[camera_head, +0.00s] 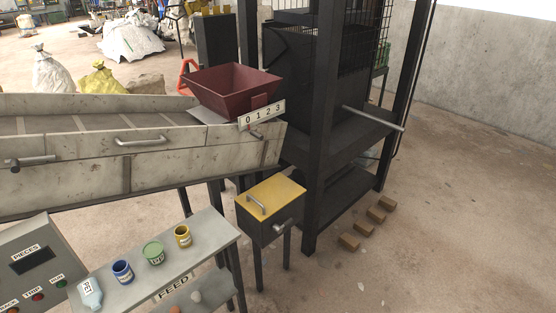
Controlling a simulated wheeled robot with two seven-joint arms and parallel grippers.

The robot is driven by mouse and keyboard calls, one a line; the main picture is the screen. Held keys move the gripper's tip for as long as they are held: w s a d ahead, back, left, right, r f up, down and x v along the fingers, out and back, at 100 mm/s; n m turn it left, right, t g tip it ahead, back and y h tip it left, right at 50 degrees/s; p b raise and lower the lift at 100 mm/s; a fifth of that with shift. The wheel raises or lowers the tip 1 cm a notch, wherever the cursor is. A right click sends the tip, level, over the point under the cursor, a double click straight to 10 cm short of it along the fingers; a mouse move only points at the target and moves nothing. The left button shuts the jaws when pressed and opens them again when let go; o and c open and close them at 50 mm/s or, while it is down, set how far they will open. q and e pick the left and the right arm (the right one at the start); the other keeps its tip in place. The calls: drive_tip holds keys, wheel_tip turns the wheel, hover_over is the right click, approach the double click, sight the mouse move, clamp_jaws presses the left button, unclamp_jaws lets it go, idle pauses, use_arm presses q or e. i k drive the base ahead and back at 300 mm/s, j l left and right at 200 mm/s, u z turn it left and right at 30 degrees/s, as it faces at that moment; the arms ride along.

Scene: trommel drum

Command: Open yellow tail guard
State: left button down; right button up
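The yellow tail guard (282,188) appears as a flat yellow lid on top of a dark box (257,228) on legs, right of the feed table. A silver bar handle (255,204) is on the lid's left part. The lid looks level and shut on the box. A small metal knob or latch (279,228) sticks out of the box's front face. Neither of my grippers is in view.
A grey feed table (205,236) with a bottle and several cups stands at front left, beside a control panel (32,262). A long grey trough (70,150) and red hopper (232,92) lie behind. A black frame (318,140) with a protruding rod (373,117) stands right. Blocks (366,227) lie on open floor.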

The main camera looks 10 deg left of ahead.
sight(264, 199)
drive_tip(key=i+l+u, duration=0.15)
drive_tip(key=u, duration=0.2)
drive_tip(key=i+l+u, duration=0.1)
drive_tip(key=l+u, duration=0.25)
drive_tip(key=i+l+u, duration=0.1)
drive_tip(key=l, duration=0.35)
drive_tip(key=i+l+u, duration=0.15)
drive_tip(key=l, duration=0.3)
drive_tip(key=i+l+u, duration=0.1)
drive_tip(key=l, duration=0.35)
drive_tip(key=i+l+u, duration=0.1)
drive_tip(key=l, duration=0.4)
drive_tip(key=i+l+u, duration=0.1)
drive_tip(key=l, duration=0.35)
